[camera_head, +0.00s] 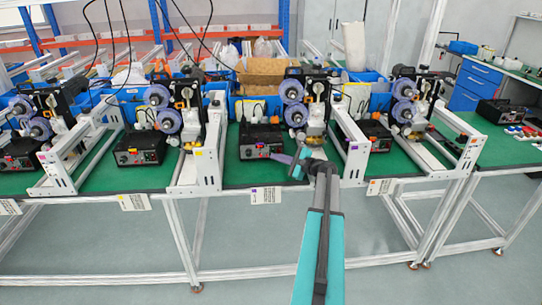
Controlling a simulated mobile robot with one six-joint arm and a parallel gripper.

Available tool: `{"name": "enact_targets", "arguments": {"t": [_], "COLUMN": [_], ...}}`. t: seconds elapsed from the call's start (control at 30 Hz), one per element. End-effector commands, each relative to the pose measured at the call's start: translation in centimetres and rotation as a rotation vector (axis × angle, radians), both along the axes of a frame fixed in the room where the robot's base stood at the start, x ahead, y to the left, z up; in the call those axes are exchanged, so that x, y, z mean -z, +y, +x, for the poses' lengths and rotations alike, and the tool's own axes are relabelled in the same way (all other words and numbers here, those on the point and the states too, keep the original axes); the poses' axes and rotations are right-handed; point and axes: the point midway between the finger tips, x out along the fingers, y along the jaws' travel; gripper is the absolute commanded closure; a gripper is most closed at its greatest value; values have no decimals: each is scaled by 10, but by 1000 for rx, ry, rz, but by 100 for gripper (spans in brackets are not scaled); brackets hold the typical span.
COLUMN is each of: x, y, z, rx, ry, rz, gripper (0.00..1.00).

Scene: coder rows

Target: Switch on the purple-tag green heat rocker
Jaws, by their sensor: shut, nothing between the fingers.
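The purple tag (354,147) is a small patch on the white frame post at the right of the middle station. The card (265,195) on that station's table edge also has a purple mark. A black control box (255,140) stands on the green mat in this station, with small red and light controls on its front. The green heat rocker is too small to make out, and so is its position. My gripper (285,158) is shut and empty. It is just in front of the box's lower right side, pointing left; I cannot tell whether it touches.
Similar black boxes stand at the neighbouring stations, left (140,147) and right (375,135). White frame posts (209,150) separate the stations. Spooled machines (295,100) rise behind the boxes. Some green mat (235,176) in front of the middle box is clear.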

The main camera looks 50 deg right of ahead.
Motion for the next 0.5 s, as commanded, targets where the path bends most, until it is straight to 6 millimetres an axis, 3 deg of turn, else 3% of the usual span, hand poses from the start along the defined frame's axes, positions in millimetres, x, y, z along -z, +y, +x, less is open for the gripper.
{"name": "enact_targets", "arguments": {"t": [0.5], "x": [2], "y": [-6], "z": [5], "rx": [0], "ry": [0], "rz": [0], "gripper": [100]}}
